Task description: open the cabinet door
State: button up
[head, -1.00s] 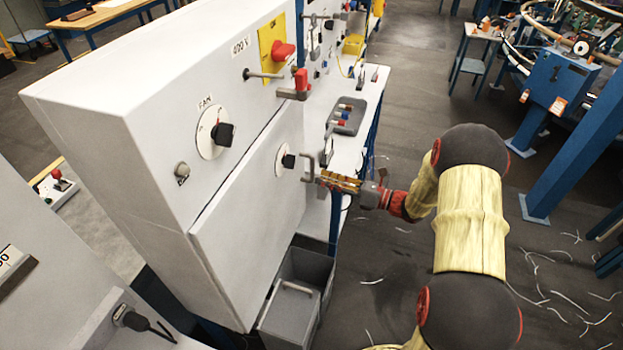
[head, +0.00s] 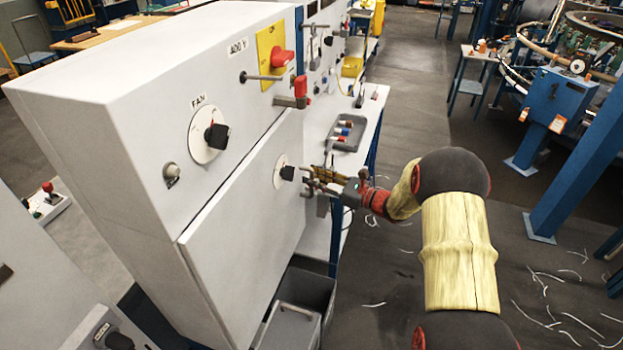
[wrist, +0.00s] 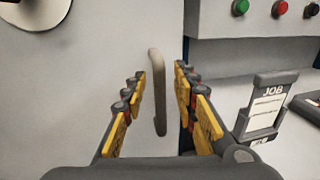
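The cabinet door (head: 240,215) is the light grey lower panel on the front of the white cabinet (head: 130,95). It looks shut, and a black knob on a white dial (head: 287,172) sits near its right edge. My gripper (head: 312,180) is right at that edge and largely covers the handle in the head view. In the wrist view the grey upright bar handle (wrist: 158,92) stands between the two yellow-padded fingers of my gripper (wrist: 160,85). The fingers are open, with a gap on each side of the handle. How deep the handle sits between them is hard to tell.
A grey bin (head: 290,325) stands below the door. A workbench with a grey tray (head: 343,132) lies just beyond the gripper. A red-handled lever (head: 297,92) juts out above the door. The floor (head: 400,270) to the right is open, with scattered wire scraps.

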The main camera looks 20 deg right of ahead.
jog(key=shift+w+a, duration=0.4)
jog(key=shift+a, duration=0.05)
jog(key=c, duration=0.4)
jog(key=c, duration=0.3)
grip_shut()
